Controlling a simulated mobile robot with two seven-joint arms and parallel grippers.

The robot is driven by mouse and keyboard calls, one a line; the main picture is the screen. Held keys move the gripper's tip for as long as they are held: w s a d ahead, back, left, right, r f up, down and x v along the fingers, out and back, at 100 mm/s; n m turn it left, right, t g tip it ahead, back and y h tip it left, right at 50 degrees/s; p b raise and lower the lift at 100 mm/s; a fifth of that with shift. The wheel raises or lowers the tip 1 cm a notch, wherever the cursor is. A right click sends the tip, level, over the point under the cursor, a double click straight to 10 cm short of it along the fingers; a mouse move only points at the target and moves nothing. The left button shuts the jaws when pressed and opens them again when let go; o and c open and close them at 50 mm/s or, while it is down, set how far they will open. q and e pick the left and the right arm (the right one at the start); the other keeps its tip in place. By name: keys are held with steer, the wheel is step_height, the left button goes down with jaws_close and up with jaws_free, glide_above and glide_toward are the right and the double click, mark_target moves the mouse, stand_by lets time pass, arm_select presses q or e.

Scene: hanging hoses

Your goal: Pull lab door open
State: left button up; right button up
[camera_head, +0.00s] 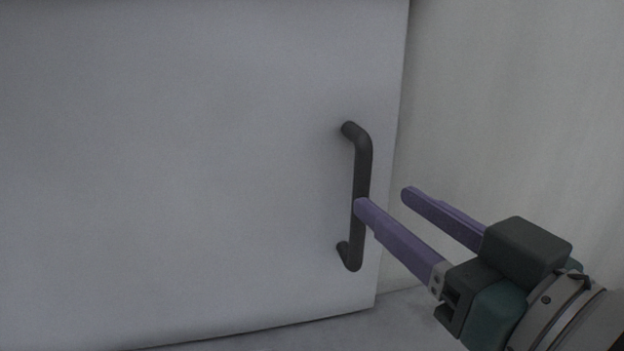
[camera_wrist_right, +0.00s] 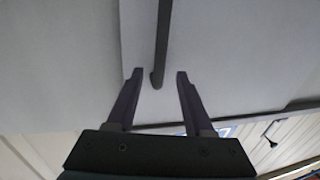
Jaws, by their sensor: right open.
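The lab door (camera_head: 190,170) is a plain pale grey panel that fills the left and middle of the head view. Its dark bar handle (camera_head: 363,180) stands upright near the door's right edge. My right gripper (camera_head: 383,198) is open, with two purple fingers pointing at the handle. In the head view one fingertip overlaps the lower part of the handle and the other lies to its right. In the right wrist view the handle (camera_wrist_right: 162,45) runs down to between the fingertips of the open gripper (camera_wrist_right: 158,75). I cannot tell whether a finger touches it. My left gripper is not in view.
A pale wall (camera_head: 510,100) stands to the right of the door. A strip of grey floor (camera_head: 290,338) shows below the door's bottom edge. The door face left of the handle is bare.

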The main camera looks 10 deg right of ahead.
mark_target(366, 186)
steer(key=x, duration=0.6)
steer(key=shift+w+a, duration=0.1)
steer(key=shift+w, duration=0.15)
jaws_close()
stand_by(1.2)
